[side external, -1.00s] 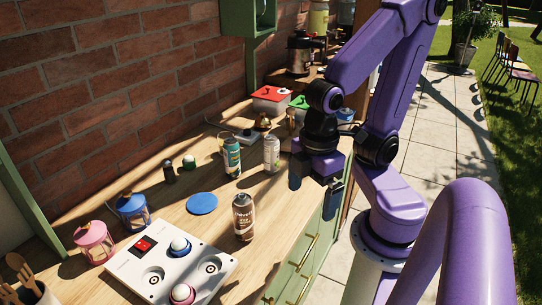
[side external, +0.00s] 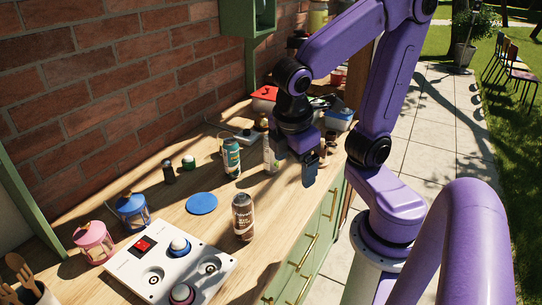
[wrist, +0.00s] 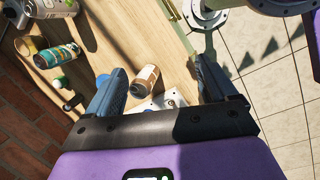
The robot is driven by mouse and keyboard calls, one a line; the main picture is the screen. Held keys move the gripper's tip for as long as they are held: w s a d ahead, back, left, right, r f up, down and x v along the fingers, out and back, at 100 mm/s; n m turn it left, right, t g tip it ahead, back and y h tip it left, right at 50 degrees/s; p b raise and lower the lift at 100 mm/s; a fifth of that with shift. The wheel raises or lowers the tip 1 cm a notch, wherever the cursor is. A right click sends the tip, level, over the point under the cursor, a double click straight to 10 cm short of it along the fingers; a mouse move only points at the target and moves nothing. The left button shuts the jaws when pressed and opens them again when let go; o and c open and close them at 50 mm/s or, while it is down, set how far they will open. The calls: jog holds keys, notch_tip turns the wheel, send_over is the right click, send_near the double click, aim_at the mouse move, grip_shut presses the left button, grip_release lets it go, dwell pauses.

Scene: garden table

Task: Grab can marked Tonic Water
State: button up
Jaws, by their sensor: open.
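Three cans stand on the wooden counter: a teal can (side external: 232,158), a pale silver can (side external: 269,155) and a brown can (side external: 243,216). I cannot read "Tonic Water" on any of them. My gripper (side external: 296,160) is open and empty, just right of the silver can in the side view and partly overlapping it. I cannot tell whether they touch. In the wrist view, the brown can (wrist: 145,78) shows between my fingers (wrist: 160,66), farther off. The teal can (wrist: 58,55) and the silver can (wrist: 32,9) lie to the left, outside the fingers.
A white panel with knobs (side external: 190,262) is at the front. A blue disc (side external: 202,203), a blue lantern (side external: 132,210) and a pink lantern (side external: 93,241) are on the left. Boxes, one red-lidded (side external: 264,97), crowd the back.

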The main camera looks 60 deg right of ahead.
aim_at(271, 155)
jog(key=w+d+r+n+g+h, duration=0.1)
jog(key=w+d+n+h, duration=0.1)
jog(key=w+d+h, duration=0.7)
jog(key=w+d+n+g+h, duration=0.1)
jog(key=w+d+n+h, duration=0.1)
jog(key=w+d+h, duration=0.65)
jog(key=a+f, duration=0.1)
jog(key=f, duration=0.6)
jog(key=w+f+y, duration=0.1)
jog(key=f, duration=0.6)
jog(key=w+a+f+y, duration=0.1)
jog(key=f, duration=0.6)
jog(key=shift+w+a+f, duration=0.1)
jog(key=shift+a+f, duration=0.2)
jog(key=shift+a, duration=0.05)
jog(key=d, duration=1.2)
jog(key=shift+s, duration=0.3)
jog(key=shift+a, duration=0.1)
jog(key=c, duration=1.2)
